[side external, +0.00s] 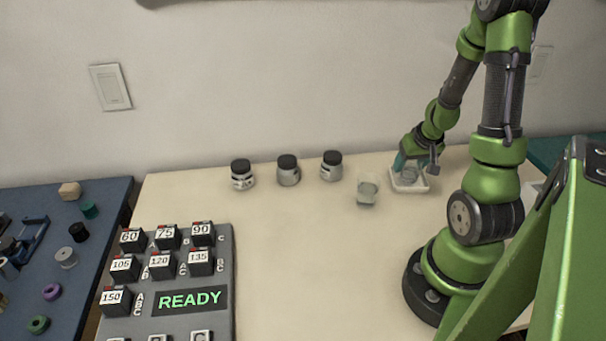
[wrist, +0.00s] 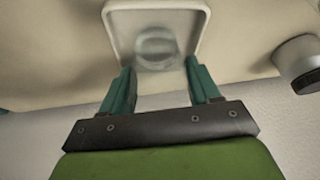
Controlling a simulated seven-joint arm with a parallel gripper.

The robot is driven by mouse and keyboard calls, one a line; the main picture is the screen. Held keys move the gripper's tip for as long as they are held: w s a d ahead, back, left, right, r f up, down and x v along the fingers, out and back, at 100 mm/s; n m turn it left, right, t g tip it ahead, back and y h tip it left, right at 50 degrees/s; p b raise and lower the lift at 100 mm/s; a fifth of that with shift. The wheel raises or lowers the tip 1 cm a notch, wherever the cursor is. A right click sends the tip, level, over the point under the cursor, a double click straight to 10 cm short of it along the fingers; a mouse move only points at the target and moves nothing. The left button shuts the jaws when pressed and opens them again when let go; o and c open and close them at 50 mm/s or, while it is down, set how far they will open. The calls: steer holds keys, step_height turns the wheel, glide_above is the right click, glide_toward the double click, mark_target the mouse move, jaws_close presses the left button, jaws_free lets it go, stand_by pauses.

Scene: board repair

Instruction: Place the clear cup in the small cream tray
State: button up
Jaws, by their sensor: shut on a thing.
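The clear cup (side external: 409,174) is round and see-through, and it is inside the small cream tray (side external: 411,190) near the back right of the table. In the wrist view the cup (wrist: 156,48) shows between the two teal fingers, within the rim of the tray (wrist: 111,30). My gripper (side external: 401,165) reaches down at the tray and is shut on the cup. The wrist view shows my gripper (wrist: 158,78) with a finger on each side of the cup. I cannot tell whether the cup's base touches the tray floor.
Three dark-lidded jars (side external: 288,171) stand in a row further left; one jar (wrist: 298,62) shows at the wrist view's right. A grey button panel (side external: 170,275) reads READY. The table's middle is clear.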

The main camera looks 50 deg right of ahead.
steer(key=shift+f, duration=0.15)
steer(key=o, duration=1.1)
steer(key=shift+c, duration=0.2)
